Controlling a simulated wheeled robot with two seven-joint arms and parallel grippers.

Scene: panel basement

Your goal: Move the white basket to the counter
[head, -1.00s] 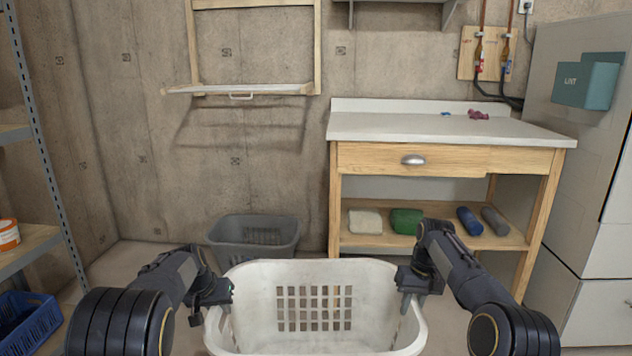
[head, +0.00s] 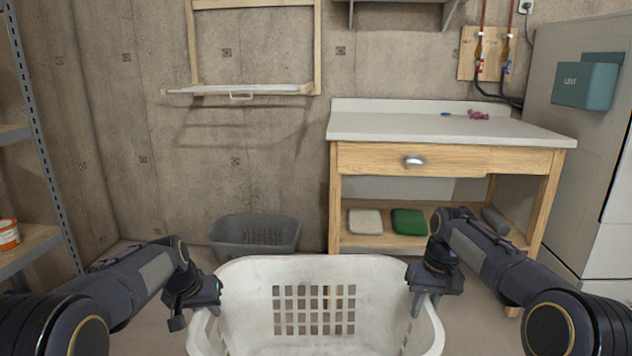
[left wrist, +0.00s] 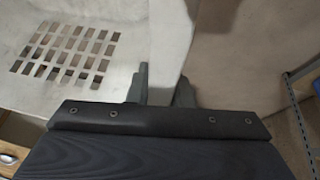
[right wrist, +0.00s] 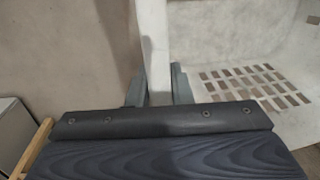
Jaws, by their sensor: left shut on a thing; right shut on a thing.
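The white basket (head: 315,270) is held between my two arms at the bottom middle of the head view, upright, with slots in its far wall. My left gripper (head: 212,292) is shut on its left rim; in the left wrist view the fingers (left wrist: 158,88) straddle the basket wall (left wrist: 170,45). My right gripper (head: 420,285) is shut on its right rim; in the right wrist view its fingers (right wrist: 158,88) straddle the wall (right wrist: 155,40). The counter (head: 430,128) has a pale top and a wooden drawer front, and stands beyond the basket to the right. The basket's bottom is cut off by the frame.
A grey basket (head: 256,232) sits on the floor by the wall. A pink item (head: 478,114) and a small blue item (head: 446,114) lie at the counter's back; its middle and left are clear. Folded cloths (head: 409,221) lie on the lower shelf. A metal shelf (head: 45,130) stands left, a grey cabinet (head: 575,140) right.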

